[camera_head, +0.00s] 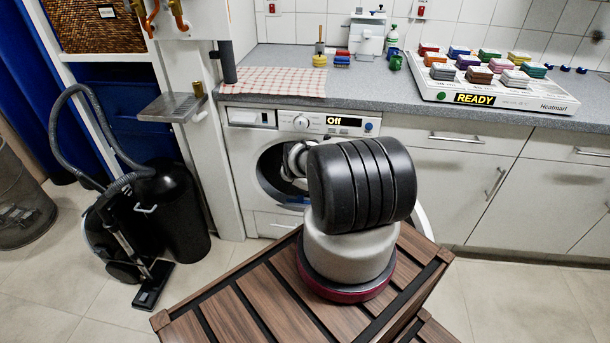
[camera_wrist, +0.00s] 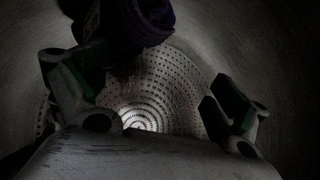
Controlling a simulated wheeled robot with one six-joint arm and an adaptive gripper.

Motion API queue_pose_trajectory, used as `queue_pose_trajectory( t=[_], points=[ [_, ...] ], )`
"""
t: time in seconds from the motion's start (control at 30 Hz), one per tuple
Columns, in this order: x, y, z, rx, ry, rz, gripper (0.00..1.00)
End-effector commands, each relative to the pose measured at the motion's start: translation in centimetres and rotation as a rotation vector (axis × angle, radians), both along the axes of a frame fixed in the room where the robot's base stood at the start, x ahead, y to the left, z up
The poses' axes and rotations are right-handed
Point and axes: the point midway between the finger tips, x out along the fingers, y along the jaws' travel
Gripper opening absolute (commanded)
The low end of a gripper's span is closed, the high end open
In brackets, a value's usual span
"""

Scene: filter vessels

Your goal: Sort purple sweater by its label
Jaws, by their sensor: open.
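In the wrist view my gripper (camera_wrist: 150,92) is open inside a dark metal drum, with its two fingers well apart. The purple sweater (camera_wrist: 148,24) is a dark, rolled bundle at the top of this view, beyond the left finger. I cannot tell whether that finger touches it. A small pale and green patch at its left side may be a label, but it is too dark to read. In the head view the washing machine (camera_head: 250,150) has its door open and its display reads "Off". My arm reaches into it and hides part of the opening; gripper and sweater are hidden there.
A perforated drum back (camera_wrist: 165,85) faces the wrist camera. On the counter, a white tray marked "READY" (camera_head: 530,101) holds several coloured blocks. A checked cloth (camera_head: 270,81) lies left of it. A black vacuum cleaner (camera_head: 125,225) stands left of the machine.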

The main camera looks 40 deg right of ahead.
Motion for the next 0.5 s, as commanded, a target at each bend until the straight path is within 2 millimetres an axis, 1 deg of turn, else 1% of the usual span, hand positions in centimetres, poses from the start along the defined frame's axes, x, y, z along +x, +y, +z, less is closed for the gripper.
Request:
queue_pose_trajectory(
  t=[0.23,0.37,0.5],
  points=[
    [-0.2,0.1,0.0,0.001,0.004,-0.002,0.98],
    [-0.7,0.5,0.5,-0.002,0.007,-0.004,0.98],
    [-1.5,1.3,1.4,-0.001,0.006,-0.002,0.98]
  ],
)
